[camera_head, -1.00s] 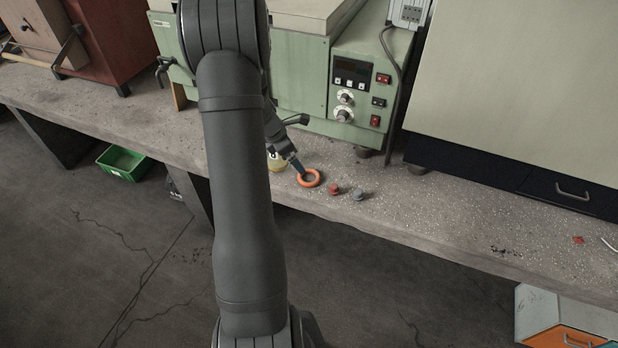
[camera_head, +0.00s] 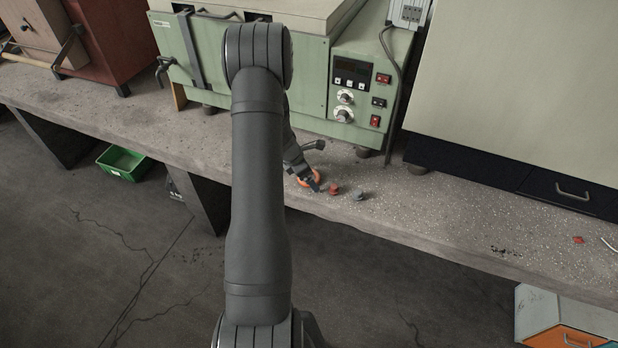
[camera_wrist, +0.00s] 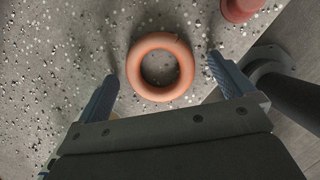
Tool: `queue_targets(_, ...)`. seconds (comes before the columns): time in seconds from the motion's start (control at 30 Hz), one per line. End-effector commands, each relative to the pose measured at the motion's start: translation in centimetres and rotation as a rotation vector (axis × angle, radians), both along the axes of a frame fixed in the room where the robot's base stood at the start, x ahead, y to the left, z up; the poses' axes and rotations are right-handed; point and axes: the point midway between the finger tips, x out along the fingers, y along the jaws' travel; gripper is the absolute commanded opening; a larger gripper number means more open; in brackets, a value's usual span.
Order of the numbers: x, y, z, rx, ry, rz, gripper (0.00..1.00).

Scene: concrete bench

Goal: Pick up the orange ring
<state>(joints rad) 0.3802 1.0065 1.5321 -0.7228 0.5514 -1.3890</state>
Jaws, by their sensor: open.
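The orange ring (camera_wrist: 136,82) lies flat on the concrete bench in the wrist view. My gripper (camera_wrist: 162,66) is open, with one finger on each side of the ring and clear bench between each finger and the ring. The ring's hole shows bare bench. In the head view the ring (camera_head: 315,179) is partly hidden behind my gripper (camera_head: 312,181). I cannot tell how high the fingertips are above the bench.
A red knob-like piece (camera_head: 334,188) and a grey one (camera_head: 359,195) stand just right of the ring. A green machine (camera_head: 300,75) with a control panel stands behind. The bench's front edge is close. Open bench (camera_head: 460,215) lies to the right.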

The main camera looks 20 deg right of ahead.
Motion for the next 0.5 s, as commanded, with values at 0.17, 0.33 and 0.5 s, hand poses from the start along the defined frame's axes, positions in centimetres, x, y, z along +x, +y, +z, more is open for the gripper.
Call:
queue_targets(0.17,0.03,-0.02,-0.01,0.000,-0.001,0.000,0.98)
queue_targets(0.33,0.04,0.00,0.00,0.000,-0.001,0.000,0.71)
queue_targets(0.5,0.06,0.00,0.04,0.000,-0.001,-0.001,0.45)
